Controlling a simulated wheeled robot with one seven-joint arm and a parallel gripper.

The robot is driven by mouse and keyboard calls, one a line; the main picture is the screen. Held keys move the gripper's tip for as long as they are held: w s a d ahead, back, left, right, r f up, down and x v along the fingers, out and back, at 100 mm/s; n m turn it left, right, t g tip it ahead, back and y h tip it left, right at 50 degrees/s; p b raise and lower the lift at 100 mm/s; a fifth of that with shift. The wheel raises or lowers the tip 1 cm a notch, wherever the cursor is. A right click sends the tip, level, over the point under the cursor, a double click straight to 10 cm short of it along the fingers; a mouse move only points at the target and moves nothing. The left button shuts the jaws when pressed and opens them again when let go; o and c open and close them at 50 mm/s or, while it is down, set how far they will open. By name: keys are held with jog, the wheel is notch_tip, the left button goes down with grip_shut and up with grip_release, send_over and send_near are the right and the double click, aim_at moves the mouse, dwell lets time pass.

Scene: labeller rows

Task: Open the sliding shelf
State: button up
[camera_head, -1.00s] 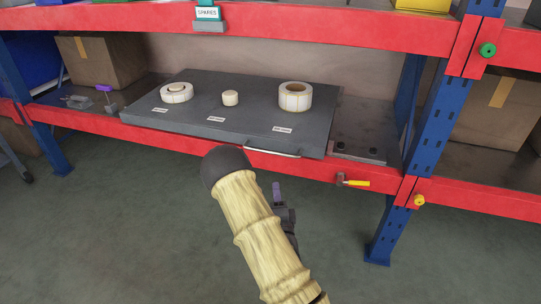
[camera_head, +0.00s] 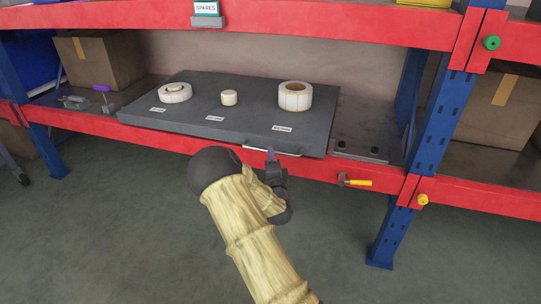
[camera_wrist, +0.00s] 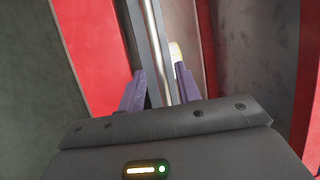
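The sliding shelf (camera_head: 250,112) is a dark grey slab on the middle level of the rack, its front edge at the red beam. A thin silver bar handle (camera_head: 286,153) runs along its front, right of centre. My gripper (camera_head: 270,155) is at the handle's left-middle part. In the wrist view, my gripper (camera_wrist: 161,72) has its purple fingers apart, and the silver bar handle (camera_wrist: 155,40) runs between them. I cannot tell whether either finger touches the bar. In the head view my wrist hides part of the fingers.
Label rolls (camera_head: 295,95) stand on the shelf. A yellow-handled latch (camera_head: 357,183) sits on the red beam (camera_head: 325,168) to the right, near a blue upright (camera_head: 440,125). A cardboard box (camera_head: 98,62) stands at left. The floor in front is clear.

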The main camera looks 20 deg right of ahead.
jog(key=shift+x, duration=1.25)
jog(key=shift+w+d+b, duration=0.2)
jog(key=shift+b, duration=0.15)
jog(key=shift+w, duration=0.1)
jog(key=shift+a, duration=0.15)
grip_shut()
